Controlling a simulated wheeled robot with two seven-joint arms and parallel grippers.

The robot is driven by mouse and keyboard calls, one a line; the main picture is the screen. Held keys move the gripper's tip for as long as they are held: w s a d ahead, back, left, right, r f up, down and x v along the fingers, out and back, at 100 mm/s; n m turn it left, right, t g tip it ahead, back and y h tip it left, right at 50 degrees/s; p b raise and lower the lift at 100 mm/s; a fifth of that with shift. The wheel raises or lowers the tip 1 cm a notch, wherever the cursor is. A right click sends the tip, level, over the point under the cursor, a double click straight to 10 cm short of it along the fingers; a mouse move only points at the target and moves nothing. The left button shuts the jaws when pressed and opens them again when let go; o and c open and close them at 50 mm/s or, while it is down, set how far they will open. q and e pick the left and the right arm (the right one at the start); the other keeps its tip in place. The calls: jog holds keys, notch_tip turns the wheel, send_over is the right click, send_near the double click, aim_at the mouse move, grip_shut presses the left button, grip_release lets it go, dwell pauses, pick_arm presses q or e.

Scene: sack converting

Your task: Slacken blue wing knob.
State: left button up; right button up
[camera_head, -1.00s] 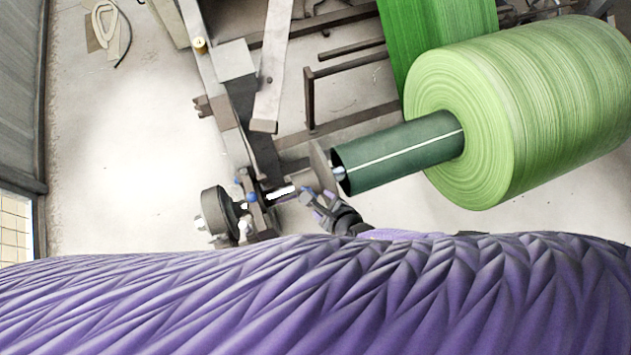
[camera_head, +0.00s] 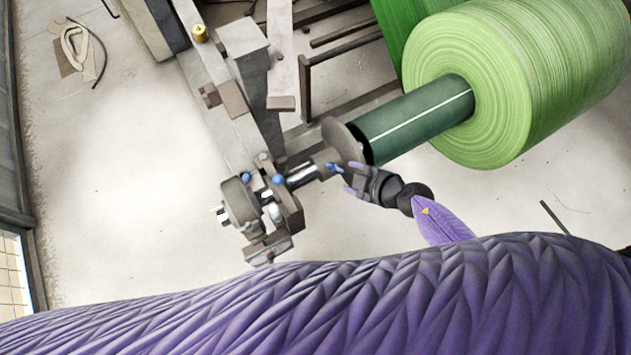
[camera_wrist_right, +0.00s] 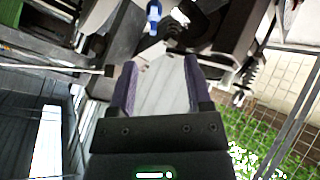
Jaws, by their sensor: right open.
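The blue wing knob (camera_head: 334,168) sits on the shaft collar beside the round flange, at the near end of the dark green core. A blue part that looks like the same knob shows at the top of the right wrist view (camera_wrist_right: 153,15), beyond the fingertips. My right gripper (camera_head: 352,178) is just right of the knob, with its purple fingers pointing at it. In the wrist view the fingers (camera_wrist_right: 160,65) are apart with nothing between them, and the knob appears clear of them. My left gripper is not in view.
A large light green roll (camera_head: 515,85) sits on the dark green core (camera_head: 415,125). The steel shaft (camera_head: 302,175) runs left into a bearing block (camera_head: 285,205) with rounded blue knobs (camera_head: 278,179) and a dark wheel (camera_head: 238,203). Grey frame beams stand behind.

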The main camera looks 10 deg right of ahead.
aim_at(338, 170)
jog(key=w+f+m+b, duration=0.1)
jog(key=f+b, duration=0.1)
jog(key=w+a+f+b, duration=0.1)
jog(key=w+f+b, duration=0.1)
jog(key=b, duration=0.1)
jog(key=w+a+f+m+b, duration=0.1)
jog(key=w+f+b, duration=0.1)
jog(key=shift+w+a+f+m, duration=0.15)
jog(key=shift+w+f+m, duration=0.1)
jog(key=shift+f+m, duration=0.05)
jog(key=shift+w+a+b, duration=0.15)
jog(key=shift+w+b, duration=0.1)
jog(key=shift+b, duration=0.05)
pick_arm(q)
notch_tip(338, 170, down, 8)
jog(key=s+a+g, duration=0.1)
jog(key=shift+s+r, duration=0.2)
pick_arm(e)
jog(key=shift+r, duration=0.1)
jog(key=c, duration=0.7)
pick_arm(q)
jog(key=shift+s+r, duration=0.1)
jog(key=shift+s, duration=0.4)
pick_arm(e)
grip_shut()
